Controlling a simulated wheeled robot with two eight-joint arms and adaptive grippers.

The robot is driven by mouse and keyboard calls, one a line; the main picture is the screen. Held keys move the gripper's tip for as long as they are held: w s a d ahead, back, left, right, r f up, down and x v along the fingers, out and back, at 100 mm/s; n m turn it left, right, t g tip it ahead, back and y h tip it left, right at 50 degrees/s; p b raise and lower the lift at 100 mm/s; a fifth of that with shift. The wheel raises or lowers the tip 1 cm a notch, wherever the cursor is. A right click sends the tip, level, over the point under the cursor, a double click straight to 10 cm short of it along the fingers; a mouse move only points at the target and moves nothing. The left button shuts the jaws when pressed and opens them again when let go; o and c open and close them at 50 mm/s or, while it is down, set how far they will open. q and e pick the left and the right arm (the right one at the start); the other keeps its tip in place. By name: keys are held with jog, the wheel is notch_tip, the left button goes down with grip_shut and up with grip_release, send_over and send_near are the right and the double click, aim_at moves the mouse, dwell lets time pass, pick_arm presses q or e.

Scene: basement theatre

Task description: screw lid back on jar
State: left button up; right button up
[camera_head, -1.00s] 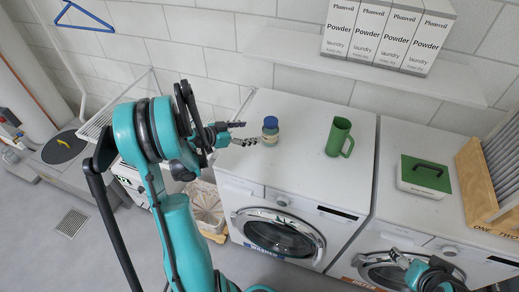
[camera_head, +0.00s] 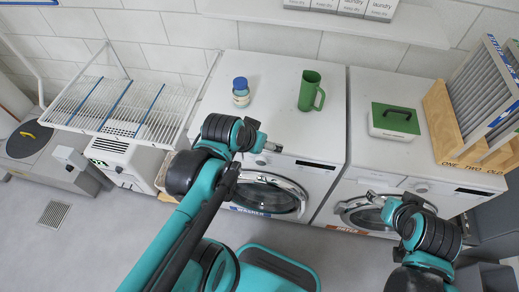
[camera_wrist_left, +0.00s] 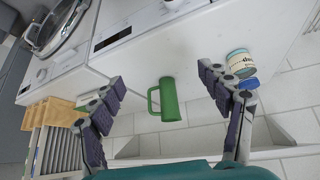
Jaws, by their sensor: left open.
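The jar (camera_head: 241,99), with a pale label, stands upright on the left washing machine. Its blue lid (camera_head: 240,83) sits on top; I cannot tell how tightly. In the left wrist view the jar (camera_wrist_left: 241,64) and lid (camera_wrist_left: 250,83) show just beyond the right-hand finger, with no clear contact. My left gripper (camera_wrist_left: 163,88) is open and empty, its fingers wide apart. My right gripper (camera_head: 372,196) is low before the right machine, too small to read.
A green mug (camera_head: 307,91) stands right of the jar. A green-lidded box (camera_head: 396,117) and a wooden rack (camera_head: 447,118) are on the right machine. A wire drying rack (camera_head: 110,108) is at left. A shelf (camera_head: 330,25) with white boxes hangs above. Machine top around the jar is clear.

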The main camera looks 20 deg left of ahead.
pick_arm(q)
jog(key=shift+s+d+y, duration=0.2)
jog(key=shift+s, duration=0.6)
jog(key=shift+s+d+y, duration=0.2)
jog(key=shift+s, duration=0.55)
